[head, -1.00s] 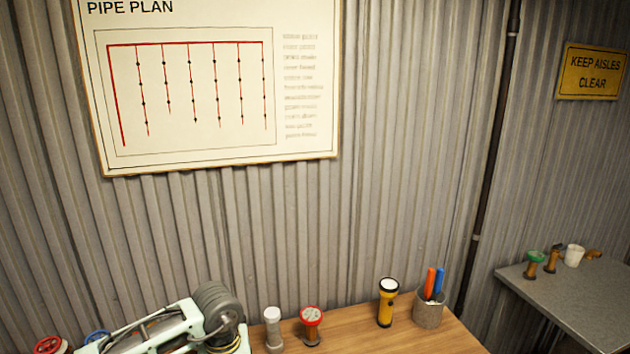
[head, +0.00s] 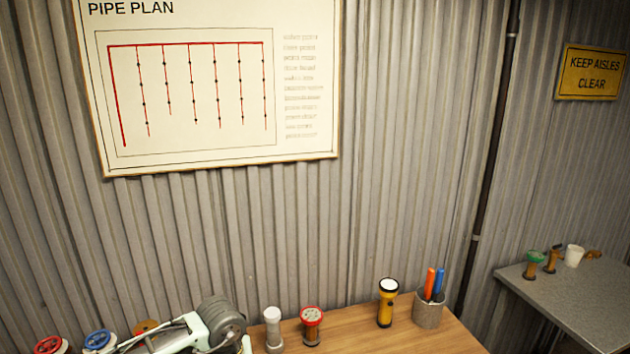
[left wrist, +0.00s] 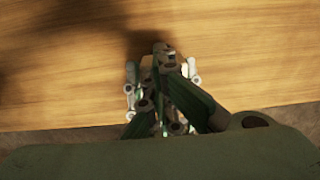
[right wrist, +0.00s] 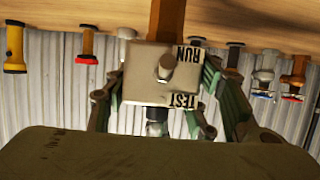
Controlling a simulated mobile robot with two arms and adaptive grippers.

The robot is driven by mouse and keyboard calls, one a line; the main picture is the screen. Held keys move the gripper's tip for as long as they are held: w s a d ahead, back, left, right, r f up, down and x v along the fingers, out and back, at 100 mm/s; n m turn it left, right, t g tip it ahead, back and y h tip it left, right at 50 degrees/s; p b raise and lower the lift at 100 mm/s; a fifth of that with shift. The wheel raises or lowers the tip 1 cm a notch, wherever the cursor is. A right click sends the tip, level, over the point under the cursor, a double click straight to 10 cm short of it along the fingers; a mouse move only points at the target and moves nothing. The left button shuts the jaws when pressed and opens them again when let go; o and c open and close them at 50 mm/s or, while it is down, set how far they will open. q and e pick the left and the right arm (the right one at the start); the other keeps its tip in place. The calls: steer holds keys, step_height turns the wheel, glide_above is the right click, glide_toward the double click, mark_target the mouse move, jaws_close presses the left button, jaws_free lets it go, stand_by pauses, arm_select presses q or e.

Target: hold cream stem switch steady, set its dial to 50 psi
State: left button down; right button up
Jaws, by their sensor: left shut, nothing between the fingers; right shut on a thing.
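In the right wrist view a cream box (right wrist: 140,62) with a round knob (right wrist: 166,67) on its face joins a brown stem (right wrist: 167,18). Labels reading RUN and TEST sit beside the knob, upside down in this view. No psi marking can be made out. My right gripper (right wrist: 157,82) is shut on the box, its fingers at both sides. My left gripper (left wrist: 162,52) is shut and empty above the wooden tabletop (left wrist: 70,70), near its edge. Neither gripper's fingers show clearly in the head view, and the switch cannot be made out there.
On the wooden bench (head: 370,335) stand a pale fitting (head: 272,328), a red-topped fitting (head: 312,325), a yellow torch (head: 387,303) and a pen cup (head: 429,310). Red (head: 50,345) and blue (head: 99,341) handwheels are at left. A grey table (head: 570,295) stands at right.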

arm_select(q)
steer(key=shift+s+f, duration=0.5)
steer(key=shift+s, duration=0.15)
arm_select(e)
steer(key=shift+d, duration=0.1)
arm_select(q)
steer(key=shift+d+r, duration=0.1)
steer(key=shift+d, duration=0.7)
steer(key=shift+w, duration=0.45)
steer(key=shift+w+r, duration=0.1)
steer(key=shift+r, duration=0.2)
steer(key=shift+w+a+r, duration=0.1)
steer(key=shift+w+r, duration=0.05)
steer(key=shift+r, duration=1.3)
steer(key=shift+w+a+r, duration=0.1)
steer(key=shift+r, duration=1.3)
arm_select(e)
steer(key=shift+f, duration=0.15)
steer(key=o, duration=1.6)
